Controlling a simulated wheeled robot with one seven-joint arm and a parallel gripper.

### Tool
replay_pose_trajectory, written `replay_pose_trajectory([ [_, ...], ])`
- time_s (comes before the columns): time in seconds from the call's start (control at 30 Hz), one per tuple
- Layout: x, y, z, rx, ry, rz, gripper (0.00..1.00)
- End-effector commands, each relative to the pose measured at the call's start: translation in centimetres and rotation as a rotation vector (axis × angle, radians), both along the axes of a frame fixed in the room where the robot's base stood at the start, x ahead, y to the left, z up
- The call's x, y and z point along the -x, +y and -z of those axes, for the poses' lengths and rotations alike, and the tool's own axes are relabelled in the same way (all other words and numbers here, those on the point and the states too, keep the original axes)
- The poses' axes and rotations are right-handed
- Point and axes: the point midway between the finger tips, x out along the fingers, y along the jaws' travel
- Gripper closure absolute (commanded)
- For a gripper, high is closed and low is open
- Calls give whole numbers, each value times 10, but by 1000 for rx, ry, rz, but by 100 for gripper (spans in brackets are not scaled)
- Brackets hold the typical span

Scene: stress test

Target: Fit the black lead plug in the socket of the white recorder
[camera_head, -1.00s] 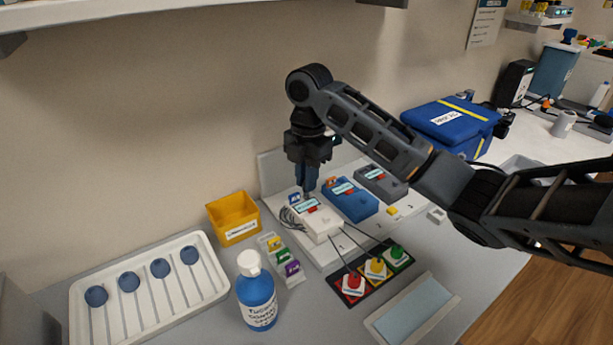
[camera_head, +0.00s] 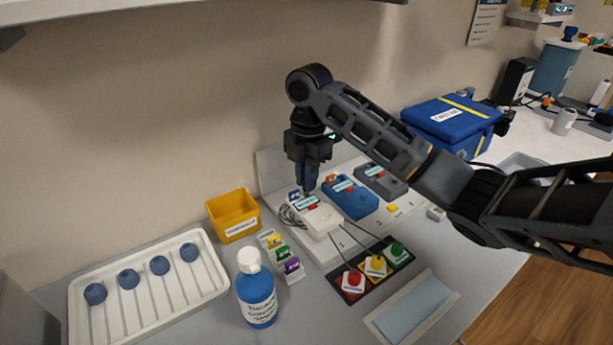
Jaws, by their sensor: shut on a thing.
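The white recorder (camera_head: 319,218) stands on a pale board at the middle of the bench, with a small screen on its top near the back. My gripper (camera_head: 308,191) points straight down at the recorder's back edge. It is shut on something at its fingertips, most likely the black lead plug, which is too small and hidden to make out. Dark looped cable (camera_head: 290,217) lies at the recorder's left side. The socket is hidden from this view, and I cannot tell whether the plug touches it.
A blue recorder (camera_head: 357,202) and a grey one (camera_head: 389,184) stand close on the right. A yellow bin (camera_head: 233,214), a blue bottle (camera_head: 257,292), a white tray (camera_head: 150,312) and coloured connectors on a dark mat (camera_head: 349,292) surround the board.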

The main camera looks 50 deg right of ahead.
Motion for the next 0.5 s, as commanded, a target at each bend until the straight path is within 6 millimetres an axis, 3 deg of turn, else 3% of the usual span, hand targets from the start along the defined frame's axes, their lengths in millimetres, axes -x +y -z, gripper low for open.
replay_pose_trajectory([
  [0.5, 0, 0, 7, 0, 0, 0, 100],
])
